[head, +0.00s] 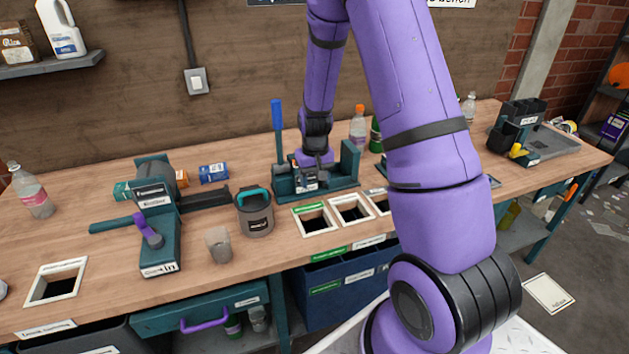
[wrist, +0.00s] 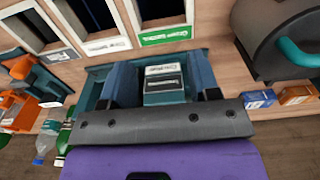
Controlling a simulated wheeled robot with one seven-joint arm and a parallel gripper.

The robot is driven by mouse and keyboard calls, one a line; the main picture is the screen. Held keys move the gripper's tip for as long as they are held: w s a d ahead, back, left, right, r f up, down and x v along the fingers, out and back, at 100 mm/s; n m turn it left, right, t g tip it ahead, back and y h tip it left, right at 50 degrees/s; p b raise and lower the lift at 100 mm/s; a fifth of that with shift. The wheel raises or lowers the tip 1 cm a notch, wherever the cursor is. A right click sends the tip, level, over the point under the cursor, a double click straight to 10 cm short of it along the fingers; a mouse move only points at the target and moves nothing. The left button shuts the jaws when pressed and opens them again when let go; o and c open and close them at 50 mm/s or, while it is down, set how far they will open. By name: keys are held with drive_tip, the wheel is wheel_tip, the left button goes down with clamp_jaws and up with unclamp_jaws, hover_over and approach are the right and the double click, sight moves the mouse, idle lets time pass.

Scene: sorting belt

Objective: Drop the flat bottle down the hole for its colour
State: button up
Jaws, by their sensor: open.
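I cannot make out a flat bottle in either view; the part of the teal press (head: 318,186) below my gripper is partly hidden. The press has an upright blue lever (head: 277,115). My gripper (head: 316,172) is over the press, pointing down. In the wrist view its fingers stand apart (wrist: 163,72), on either side of a labelled block of the press, with no bottle visible between them. White-framed square holes (head: 315,222) lie in front of the press. The one with a green label (wrist: 165,36) is nearest it in the wrist view.
A grey pot (head: 255,216) with a teal handle and a cup (head: 218,245) stand left of the holes. An orange-capped bottle (head: 358,126) and a green bottle (head: 376,135) stand behind the press. Another framed hole (head: 55,283) is at far left.

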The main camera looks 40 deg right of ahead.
wheel_tip(320, 180, up, 10)
drive_tip(key=shift+s, duration=0.15)
idle(0.7)
idle(0.3)
drive_tip(key=s+a+r+n+t, duration=0.1)
drive_tip(key=s+a+r, duration=0.35)
drive_tip(key=r, duration=0.35)
drive_tip(key=s+a+r+n+t, duration=0.1)
drive_tip(key=s+a+r, duration=0.4)
drive_tip(key=r, duration=0.4)
drive_tip(key=s+a+r+t, duration=0.1)
drive_tip(key=s+a+r, duration=0.1)
drive_tip(key=s, duration=0.6)
drive_tip(key=s+a+r+n+t, duration=0.1)
drive_tip(key=s+r, duration=0.3)
drive_tip(key=s, duration=0.5)
drive_tip(key=shift+a+t, duration=0.35)
drive_tip(key=shift+t, duration=0.05)
